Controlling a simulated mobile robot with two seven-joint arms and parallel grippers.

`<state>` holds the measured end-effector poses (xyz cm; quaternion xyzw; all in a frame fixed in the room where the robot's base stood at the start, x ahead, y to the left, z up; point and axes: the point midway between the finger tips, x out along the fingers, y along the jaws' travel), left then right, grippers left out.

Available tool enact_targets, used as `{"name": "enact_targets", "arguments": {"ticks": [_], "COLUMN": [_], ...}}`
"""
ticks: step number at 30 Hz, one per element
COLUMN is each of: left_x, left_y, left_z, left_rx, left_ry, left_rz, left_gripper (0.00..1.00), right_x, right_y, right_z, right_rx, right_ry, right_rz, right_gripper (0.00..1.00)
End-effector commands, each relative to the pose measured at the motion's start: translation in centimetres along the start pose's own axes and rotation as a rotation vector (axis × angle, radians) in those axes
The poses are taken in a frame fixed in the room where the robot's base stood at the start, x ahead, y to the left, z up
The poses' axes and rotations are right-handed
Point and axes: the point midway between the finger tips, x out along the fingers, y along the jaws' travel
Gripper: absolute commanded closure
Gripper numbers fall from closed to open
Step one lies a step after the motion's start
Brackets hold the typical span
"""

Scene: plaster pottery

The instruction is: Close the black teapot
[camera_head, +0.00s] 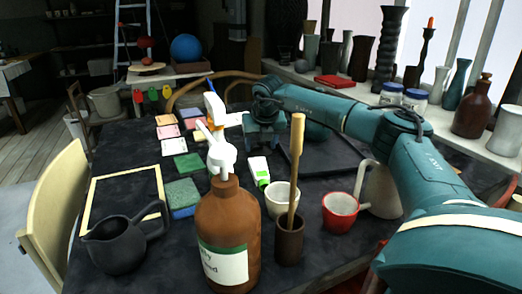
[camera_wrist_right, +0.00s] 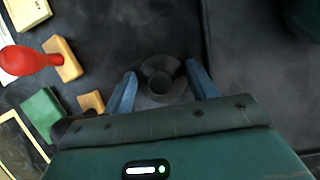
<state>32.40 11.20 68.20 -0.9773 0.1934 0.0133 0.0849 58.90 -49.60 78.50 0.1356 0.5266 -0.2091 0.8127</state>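My right gripper (camera_head: 264,145) reaches down over the dark table in the head view, its fingers partly hidden by the wrist. In the right wrist view its two blue fingers (camera_wrist_right: 161,88) stand apart on either side of a small dark round piece (camera_wrist_right: 161,74) with a raised centre. It looks like a lid, but I cannot tell for certain. I see no firm grip on it. A dark rounded object (camera_head: 315,130) sits behind my right arm in the head view, mostly hidden; I cannot tell whether it is the black teapot. My left gripper is not in view.
A black pitcher (camera_head: 118,242), a brown bottle (camera_head: 222,215), a brown cup (camera_head: 289,242) with a wooden stick, a white cup (camera_head: 277,205) and a red cup (camera_head: 340,217) crowd the front. Coloured blocks lie left. A dark board (camera_head: 335,160) lies right of the gripper.

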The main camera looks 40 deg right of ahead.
Motion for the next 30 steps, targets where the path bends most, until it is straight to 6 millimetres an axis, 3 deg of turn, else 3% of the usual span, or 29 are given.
{"name": "enact_targets", "arguments": {"ticks": [9, 16, 30], "left_x": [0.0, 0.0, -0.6], "left_y": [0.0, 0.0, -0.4], "left_z": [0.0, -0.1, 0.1], "left_rx": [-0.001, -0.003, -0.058], "left_ry": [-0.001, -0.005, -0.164], "left_rz": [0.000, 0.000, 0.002], "left_gripper": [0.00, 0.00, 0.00], "right_x": [0.0, -0.6, -8.2], "right_y": [0.0, 0.0, 0.1], "right_z": [0.0, 0.3, 3.8], "right_rx": [0.000, 0.001, 0.001], "right_ry": [0.000, -0.001, -0.002], "right_rz": [0.000, 0.001, 0.001], "right_gripper": [0.70, 0.70, 0.70]}}
